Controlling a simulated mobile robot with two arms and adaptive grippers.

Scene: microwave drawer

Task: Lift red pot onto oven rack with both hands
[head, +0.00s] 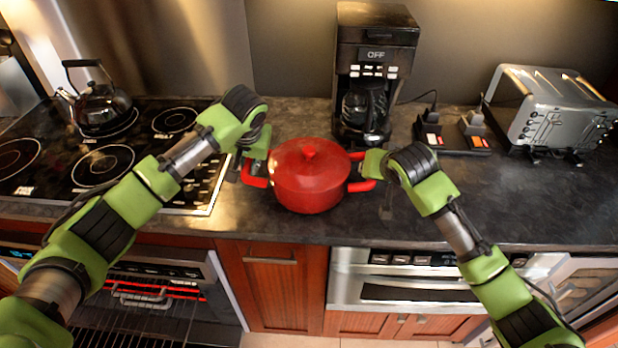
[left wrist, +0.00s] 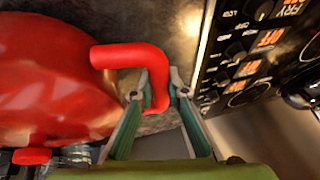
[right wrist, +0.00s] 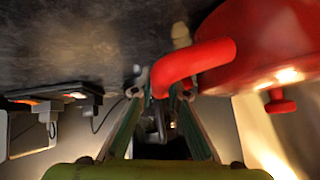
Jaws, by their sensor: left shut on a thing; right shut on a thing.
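The red pot (head: 310,180), lid on, is upright at the counter, between my two grippers. My left gripper (head: 254,170) is shut on the pot's left handle; in the left wrist view its fingers (left wrist: 158,97) sit on both sides of the red handle (left wrist: 125,56). My right gripper (head: 368,172) is shut on the right handle; in the right wrist view its fingers (right wrist: 160,95) straddle that handle (right wrist: 195,62). I cannot tell whether the pot's base touches the counter. The oven rack (head: 125,328) shows at lower left, in the open oven below the cooktop.
A black cooktop (head: 60,185) with a kettle (head: 98,105) is at left. A coffee maker (head: 372,75) stands close behind the pot. A toaster (head: 555,108) is at right. The counter (head: 480,200) is clear right of the pot.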

